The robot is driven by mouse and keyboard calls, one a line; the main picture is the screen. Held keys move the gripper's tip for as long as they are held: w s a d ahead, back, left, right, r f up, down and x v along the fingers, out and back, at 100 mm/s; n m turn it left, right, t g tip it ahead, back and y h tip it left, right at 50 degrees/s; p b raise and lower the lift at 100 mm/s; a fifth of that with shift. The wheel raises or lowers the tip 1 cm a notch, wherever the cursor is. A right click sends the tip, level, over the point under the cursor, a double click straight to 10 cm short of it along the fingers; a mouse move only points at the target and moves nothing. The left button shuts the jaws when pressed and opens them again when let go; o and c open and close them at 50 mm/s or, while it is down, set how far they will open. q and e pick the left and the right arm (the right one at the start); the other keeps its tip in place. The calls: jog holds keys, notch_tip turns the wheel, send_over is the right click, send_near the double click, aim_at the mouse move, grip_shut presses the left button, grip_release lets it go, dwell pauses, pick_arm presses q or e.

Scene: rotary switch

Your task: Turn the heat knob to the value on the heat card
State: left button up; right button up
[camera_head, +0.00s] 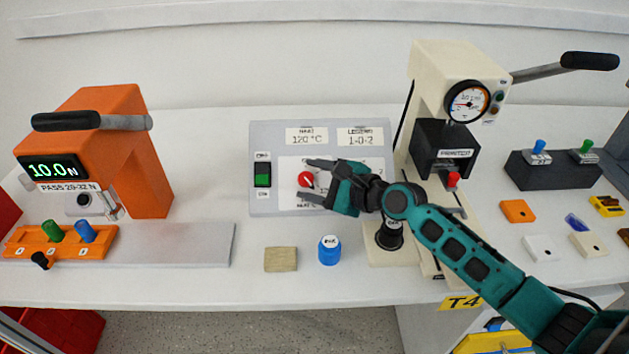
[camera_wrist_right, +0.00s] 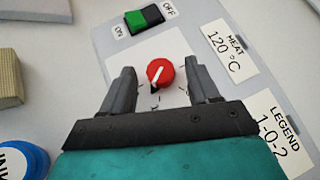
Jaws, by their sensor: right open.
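The red heat knob (camera_head: 305,179) sits on a white dial plate on the grey control panel (camera_head: 262,208). In the right wrist view the knob (camera_wrist_right: 160,72) shows a white line and a dark tip towards the gripper. The heat card (camera_head: 306,137) at the panel's top reads 120 °C; it also shows in the right wrist view (camera_wrist_right: 224,48). My right gripper (camera_head: 302,178) is open, with its fingers on either side of the knob and a gap visible on each side. The fingers and palm hide part of the dial scale. My left gripper is not in view.
A green switch (camera_head: 262,174) is left of the dial. A legend card (camera_head: 360,137) reads 1-0-2. A blue ink pot (camera_head: 329,250) and a tan block (camera_head: 281,259) stand before the panel. A cream press (camera_head: 430,70) stands close right; an orange device (camera_head: 150,180) is left.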

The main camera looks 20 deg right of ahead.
jog(key=c, duration=1)
jog(key=shift+w+d+r+n+g, duration=0.15)
jog(key=shift+r+n+g, duration=0.1)
jog(key=shift+n+g, duration=0.6)
jog(key=shift+w+r+n+g+y+p, duration=0.1)
jog(key=shift+n+g+y+p, duration=0.2)
jog(key=shift+n+g+p, duration=0.6)
jog(key=shift+n+g, duration=0.25)
jog(key=shift+n, duration=0.2)
jog(key=o, duration=1)
